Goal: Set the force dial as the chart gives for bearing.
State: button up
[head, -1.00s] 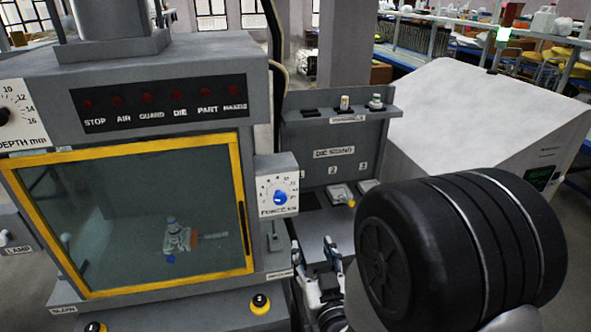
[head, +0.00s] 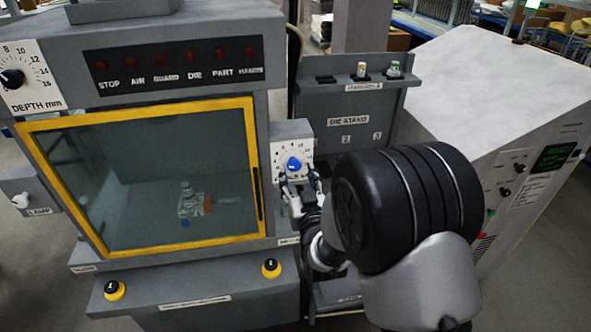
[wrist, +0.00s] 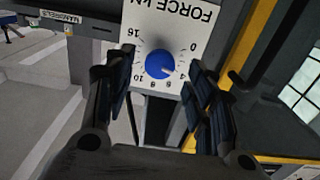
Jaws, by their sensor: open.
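The force dial is a blue knob (head: 294,164) on a white scale plate on the side box right of the glass window. In the wrist view the plate is upside down and the blue knob (wrist: 160,63) is ahead, with scale numbers from 0 to 16 around it. The knob's exact setting is too small to read surely. My gripper (head: 304,186) is open just below and in front of the dial. In the wrist view its dark fingers (wrist: 160,88) stand apart on either side below the knob, not closed on it. I cannot make out a chart for bearing.
The yellow-framed window (head: 150,170) is left of the dial. A depth dial (head: 12,79) is at the upper left. The die stand (head: 349,122) is right of the dial, behind my arm. Two yellow-based buttons, one of them this button (head: 271,268), sit below.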

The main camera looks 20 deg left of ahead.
aim_at(295, 168)
jog(key=shift+x, duration=1.7)
jog(key=shift+c, duration=0.6)
jog(key=c, duration=0.9)
